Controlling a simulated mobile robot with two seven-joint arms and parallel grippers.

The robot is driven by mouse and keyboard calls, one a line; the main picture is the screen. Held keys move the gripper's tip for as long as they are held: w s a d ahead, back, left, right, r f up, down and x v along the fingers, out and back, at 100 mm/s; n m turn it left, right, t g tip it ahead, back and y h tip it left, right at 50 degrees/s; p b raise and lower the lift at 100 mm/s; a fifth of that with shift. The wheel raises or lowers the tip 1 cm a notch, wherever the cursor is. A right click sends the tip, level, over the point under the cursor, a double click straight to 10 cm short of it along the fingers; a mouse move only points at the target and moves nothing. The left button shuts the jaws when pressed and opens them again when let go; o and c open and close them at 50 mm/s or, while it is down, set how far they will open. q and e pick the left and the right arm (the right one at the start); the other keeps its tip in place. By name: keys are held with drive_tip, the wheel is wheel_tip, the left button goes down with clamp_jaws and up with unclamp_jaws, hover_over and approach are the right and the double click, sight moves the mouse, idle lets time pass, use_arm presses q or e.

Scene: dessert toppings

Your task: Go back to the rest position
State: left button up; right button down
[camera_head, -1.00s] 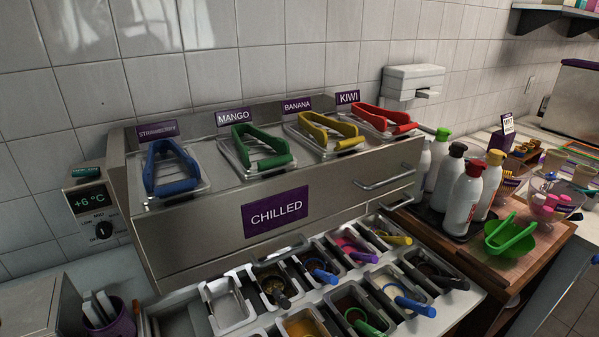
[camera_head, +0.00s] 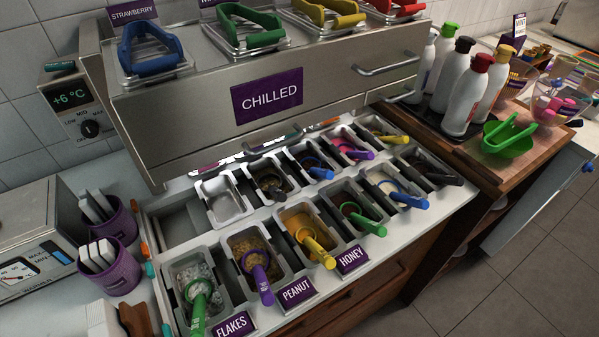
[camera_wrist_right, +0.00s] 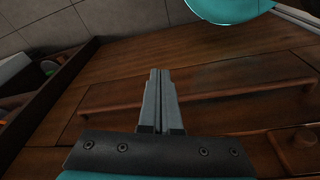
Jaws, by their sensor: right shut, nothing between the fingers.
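My right gripper (camera_wrist_right: 159,78) shows in the right wrist view. Its two grey fingers are pressed together with nothing between them. It is in front of a brown wooden drawer front (camera_wrist_right: 200,95), and I cannot tell how far off it is. Neither gripper shows in the head view, and my left gripper is in no frame.
In the head view a chilled steel cabinet (camera_head: 200,118) stands over a counter of topping bins with scoops, such as the peanut bin (camera_head: 240,240). Purple cups (camera_head: 122,270) stand at left.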

drive_tip(key=s+d+f+g+b, duration=0.1)
drive_tip(key=s+f+b, duration=0.3)
drive_tip(key=s+f, duration=1.1)
wheel_tip(320, 180, down, 4)
drive_tip(key=shift+s+d+r, duration=0.1)
drive_tip(key=shift+s+d, duration=0.3)
drive_tip(key=shift+d, duration=0.5)
